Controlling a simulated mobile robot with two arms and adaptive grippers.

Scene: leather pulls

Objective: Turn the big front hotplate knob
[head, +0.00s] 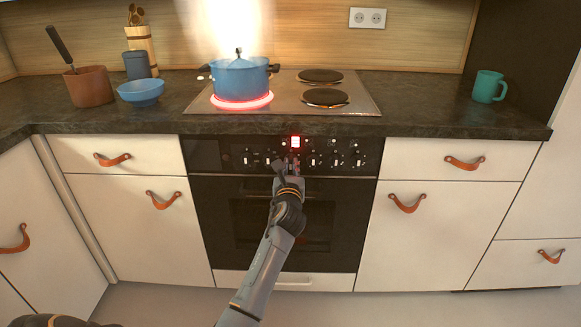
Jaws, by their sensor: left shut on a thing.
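The stove's control panel (227,156) is a dark strip with a row of knobs and a small red lit display (295,142). My left gripper (285,163) is at the middle of this panel, shut on a knob there that its fingers mostly hide. I cannot tell which way that knob points. On the hob (350,108) the front left hotplate (262,103) glows red under a blue pot (240,78) with its lid on. Bright white steam or light rises above the pot. The two right hotplates (326,98) are dark. My right gripper is not in view.
The oven door (215,215) below the panel is shut, behind my left arm. White drawers with leather pulls (408,203) flank it. A blue bowl (141,92) and a brown pot (88,88) stand left on the counter, a teal mug (488,87) right.

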